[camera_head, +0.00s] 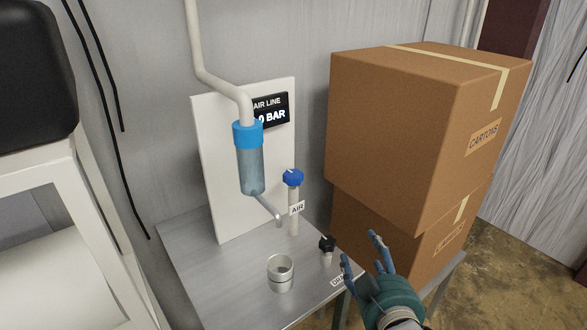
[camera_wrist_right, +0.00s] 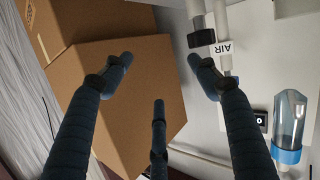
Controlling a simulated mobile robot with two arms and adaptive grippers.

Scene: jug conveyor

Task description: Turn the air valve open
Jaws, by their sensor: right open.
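The air valve has a blue knob (camera_head: 293,177) on top of an upright pale pipe with an AIR label (camera_head: 297,208). My left gripper is not in view.
A black knob (camera_head: 327,243) stands on the metal table (camera_head: 200,275), close left of my right gripper. A metal cup (camera_head: 280,272) stands under the spout of the blue-capped filter (camera_head: 250,165). Stacked cartons (camera_head: 400,130) crowd the right side.

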